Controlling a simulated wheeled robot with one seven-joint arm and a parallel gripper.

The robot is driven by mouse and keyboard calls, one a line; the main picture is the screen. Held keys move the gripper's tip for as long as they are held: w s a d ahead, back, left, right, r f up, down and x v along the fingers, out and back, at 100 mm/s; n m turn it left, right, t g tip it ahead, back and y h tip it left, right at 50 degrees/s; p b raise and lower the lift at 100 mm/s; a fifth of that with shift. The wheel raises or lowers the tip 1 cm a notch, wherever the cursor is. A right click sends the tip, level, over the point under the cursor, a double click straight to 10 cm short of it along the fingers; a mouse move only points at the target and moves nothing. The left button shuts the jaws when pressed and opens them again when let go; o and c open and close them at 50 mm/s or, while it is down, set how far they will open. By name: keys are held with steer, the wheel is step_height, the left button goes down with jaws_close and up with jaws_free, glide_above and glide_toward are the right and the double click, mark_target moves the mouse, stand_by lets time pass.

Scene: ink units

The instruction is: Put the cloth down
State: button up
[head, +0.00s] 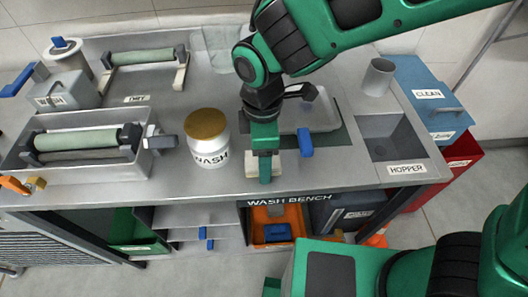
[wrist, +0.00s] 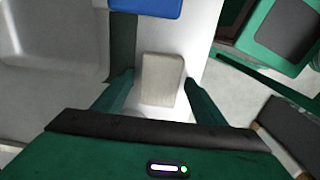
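A small cream folded cloth (head: 250,164) lies on the grey bench top near its front edge, right of the white WASH jar (head: 209,142). My gripper (head: 265,174) points down at it and partly hides it in the head view. In the wrist view the cloth (wrist: 162,80) lies between the fingertips of my gripper (wrist: 160,80). The fingers are apart, with a visible gap on each side of the cloth. Whether the fingertips are at the cloth's height or above it, I cannot tell.
The hopper basin (head: 390,138) is at right. A roller tray (head: 85,165) is at left. An orange bin (head: 262,237) sits below the bench.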

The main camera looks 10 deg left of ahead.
step_height(320, 180, up, 12)
steer(key=shift+r, duration=0.15)
stand_by(0.5)
steer(key=shift+d, duration=0.1)
steer(key=w+d+m, duration=0.4)
steer(key=d+m, duration=0.2)
steer(key=d, duration=0.8)
steer(key=w+d+m, duration=0.3)
steer(key=d+m, duration=0.4)
steer(key=d, duration=0.6)
steer(key=s+d+f+m, duration=0.2)
steer(key=s+d+m, duration=0.5)
steer(key=d, duration=0.3)
steer(key=s+d+f+m, duration=0.1)
steer(key=s+d+m, duration=0.6)
steer(key=d, duration=0.3)
steer(key=shift+f, duration=0.4)
